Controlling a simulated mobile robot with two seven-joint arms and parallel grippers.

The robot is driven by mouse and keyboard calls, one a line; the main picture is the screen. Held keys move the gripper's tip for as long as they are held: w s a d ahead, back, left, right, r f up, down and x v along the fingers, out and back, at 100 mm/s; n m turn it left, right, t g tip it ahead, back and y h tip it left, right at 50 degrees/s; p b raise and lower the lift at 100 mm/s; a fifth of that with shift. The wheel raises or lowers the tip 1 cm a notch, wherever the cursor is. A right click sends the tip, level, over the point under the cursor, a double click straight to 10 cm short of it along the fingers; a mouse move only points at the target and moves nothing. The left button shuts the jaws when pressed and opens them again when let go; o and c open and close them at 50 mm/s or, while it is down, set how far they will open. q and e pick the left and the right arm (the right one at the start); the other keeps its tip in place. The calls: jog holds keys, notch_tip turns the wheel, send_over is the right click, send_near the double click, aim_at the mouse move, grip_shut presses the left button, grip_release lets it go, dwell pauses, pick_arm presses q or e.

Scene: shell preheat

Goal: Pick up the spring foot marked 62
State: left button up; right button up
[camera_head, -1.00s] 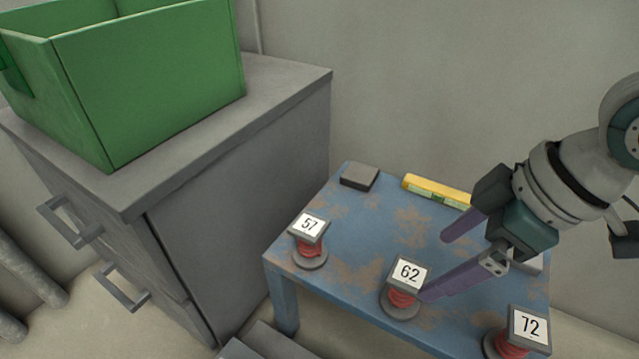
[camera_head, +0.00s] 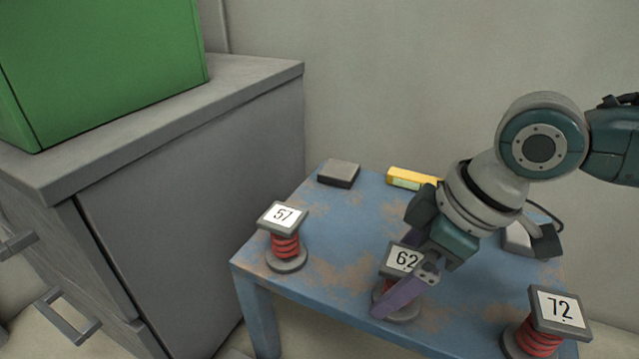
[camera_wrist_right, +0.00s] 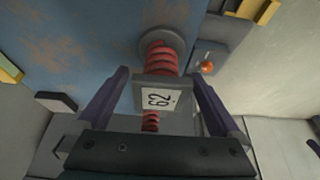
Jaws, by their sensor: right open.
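The spring foot marked 62 (camera_head: 404,259) stands upright on the blue table (camera_head: 335,225), with a grey base, a red spring and a grey top plate bearing the number. My right gripper (camera_head: 388,275) is open around it, one purple finger in front and the other behind. In the right wrist view the spring foot's label (camera_wrist_right: 158,98) shows between the two fingers of the right gripper (camera_wrist_right: 160,95), with a gap on at least one side. Its lower part is partly hidden by the near finger in the head view. My left gripper is not in view.
A spring foot marked 57 (camera_head: 285,240) stands to the left, and one marked 72 (camera_head: 545,325) at the front right. A dark block (camera_head: 339,174) and a yellow level (camera_head: 410,178) lie at the back. A grey cabinet (camera_head: 215,150) with a green bin (camera_head: 105,65) stands left.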

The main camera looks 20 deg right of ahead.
jog(key=shift+w+a+f, duration=0.2)
jog(key=shift+a+f, duration=0.05)
jog(key=shift+f, duration=0.3)
jog(key=shift+c, duration=0.2)
grip_shut()
